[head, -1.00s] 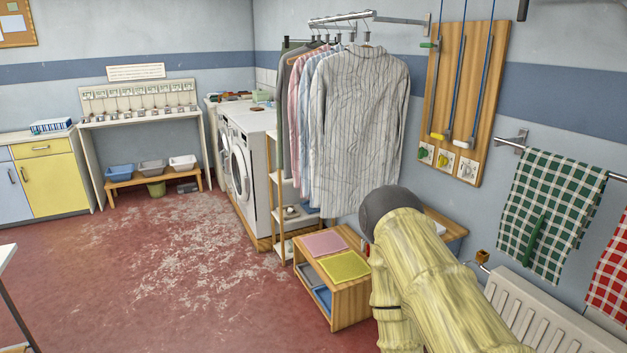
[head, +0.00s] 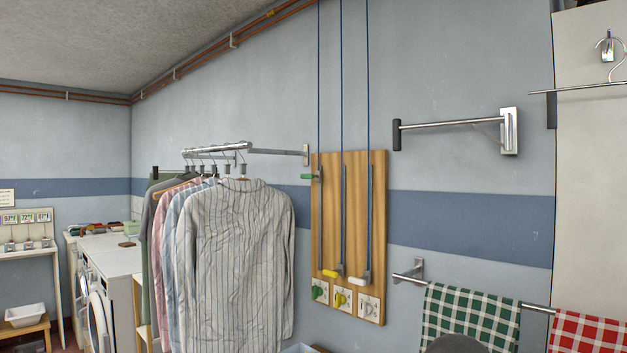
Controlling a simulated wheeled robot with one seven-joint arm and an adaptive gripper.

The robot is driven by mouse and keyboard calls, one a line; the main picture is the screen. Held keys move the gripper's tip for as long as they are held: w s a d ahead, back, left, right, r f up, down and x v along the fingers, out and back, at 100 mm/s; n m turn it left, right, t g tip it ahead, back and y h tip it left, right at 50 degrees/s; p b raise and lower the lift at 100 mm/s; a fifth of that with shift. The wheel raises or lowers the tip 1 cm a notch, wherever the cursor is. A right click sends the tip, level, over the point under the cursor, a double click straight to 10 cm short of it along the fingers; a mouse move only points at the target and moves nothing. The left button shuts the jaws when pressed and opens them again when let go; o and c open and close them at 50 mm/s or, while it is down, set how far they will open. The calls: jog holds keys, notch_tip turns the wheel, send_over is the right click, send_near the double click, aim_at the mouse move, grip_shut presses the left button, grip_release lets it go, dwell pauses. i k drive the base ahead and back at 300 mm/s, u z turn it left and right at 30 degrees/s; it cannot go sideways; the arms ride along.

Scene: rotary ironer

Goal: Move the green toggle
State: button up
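A wooden board (head: 379,220) is fixed to the wall right of the hanging shirts, with blue cords running up from it. The green toggle (head: 307,176) is near the board's upper left edge, on the left cord. A yellow toggle (head: 332,273) and a white toggle (head: 361,281) are much lower, near small plates. The left plate (head: 319,292) carries a green shape. My gripper is not in view; only a dark rounded part, likely of my arm, shows at the bottom edge, well below and right of the board.
Hanging shirts (head: 240,265) stand close left of the board. A metal wall bracket (head: 450,124) juts out at upper right. A green checked towel (head: 468,318) and a red checked towel (head: 590,335) hang on a rail at lower right. Washing machines (head: 110,285) are at left.

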aim_at(317, 175)
jog(key=k, duration=0.6)
jog(key=u, duration=0.6)
jog(key=i, duration=1.75)
jog(key=z, duration=0.4)
